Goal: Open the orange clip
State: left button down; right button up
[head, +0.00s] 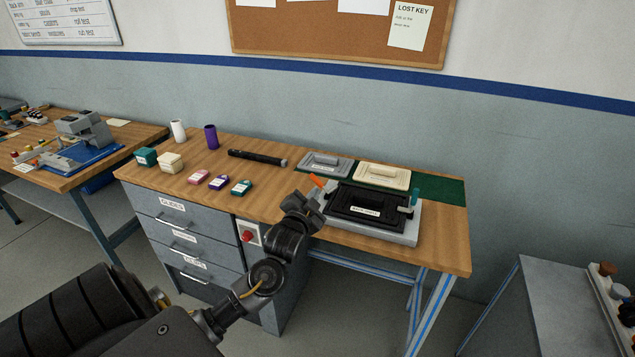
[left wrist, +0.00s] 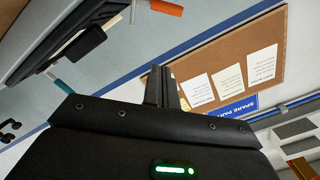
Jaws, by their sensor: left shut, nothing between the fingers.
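The orange clip (head: 316,181) is on the left side of the black-lidded grey box (head: 366,206) on the bench, its tip sticking up. It also shows at the top of the left wrist view (left wrist: 167,7), on a pale metal lever. My left gripper (head: 318,196) is right by the clip in the head view, overlapping its lower part. Its fingers (left wrist: 163,88) are shut and empty, and in the left wrist view they are apart from the clip. A teal clip (head: 415,197) stands upright on the box's right side; it also shows in the left wrist view (left wrist: 60,84).
A grey lidded part (head: 325,164) and a cream one (head: 383,176) lie behind the box on a green mat (head: 440,189). A black cylinder (head: 257,158) and several small boxes lie left. A red button (head: 247,236) is on the bench front.

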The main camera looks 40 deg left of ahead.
pick_arm(q)
jog(key=p, duration=0.3)
send_over(318, 182)
jog(key=s+d, duration=0.2)
jog(key=d, duration=0.2)
jog(key=shift+a+f, duration=0.45)
jog(key=shift+f, duration=0.2)
jog(key=shift+a+f, duration=0.45)
jog(key=shift+f, duration=0.15)
jog(key=shift+a+f+p, duration=0.35)
jog(key=shift+f, duration=0.15)
jog(key=shift+d, duration=0.1)
